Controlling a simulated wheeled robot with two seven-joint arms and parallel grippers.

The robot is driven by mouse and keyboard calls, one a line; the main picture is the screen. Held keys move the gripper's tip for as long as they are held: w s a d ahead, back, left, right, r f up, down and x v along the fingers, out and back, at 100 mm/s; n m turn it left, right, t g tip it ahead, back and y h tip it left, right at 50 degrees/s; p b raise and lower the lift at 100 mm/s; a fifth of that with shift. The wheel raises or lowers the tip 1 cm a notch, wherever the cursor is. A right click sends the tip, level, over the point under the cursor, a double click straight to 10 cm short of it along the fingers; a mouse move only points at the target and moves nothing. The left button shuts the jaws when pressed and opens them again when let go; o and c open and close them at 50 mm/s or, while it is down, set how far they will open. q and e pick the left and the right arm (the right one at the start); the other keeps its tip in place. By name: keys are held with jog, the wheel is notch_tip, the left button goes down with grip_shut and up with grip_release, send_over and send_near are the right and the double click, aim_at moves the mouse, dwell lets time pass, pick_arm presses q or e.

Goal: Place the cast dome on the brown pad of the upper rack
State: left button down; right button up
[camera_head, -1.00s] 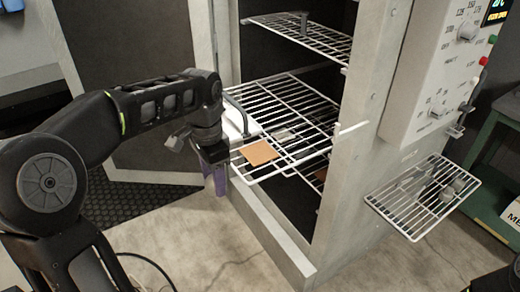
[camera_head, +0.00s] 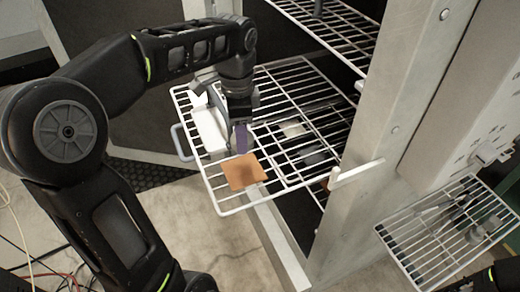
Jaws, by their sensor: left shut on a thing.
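The brown pad (camera_head: 243,173) lies flat on the near-left part of the white wire upper rack (camera_head: 233,208), and its top looks bare. My left gripper (camera_head: 238,145) points down just behind the pad, with a purple finger showing above the rack. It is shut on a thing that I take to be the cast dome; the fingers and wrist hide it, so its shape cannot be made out. I cannot tell its height above the rack. My right gripper is not in view.
A pale square (camera_head: 292,128) and a grey round thing (camera_head: 312,156) show farther right. Another wire rack (camera_head: 335,35) hangs above. The booth's post (camera_head: 385,130) stands to the right. A side shelf (camera_head: 430,255) holds grey parts.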

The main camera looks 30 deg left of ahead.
pick_arm(q)
jog(key=shift+w+r, duration=0.1)
jog(key=shift+s, duration=0.3)
send_over(242, 171)
jog(key=shift+f+p, duration=0.4)
jog(key=shift+f, duration=2.7)
jog(key=shift+f, duration=1.85)
jog(key=shift+f, duration=0.2)
jog(key=c, duration=0.6)
grip_release()
jog(key=shift+c, duration=0.2)
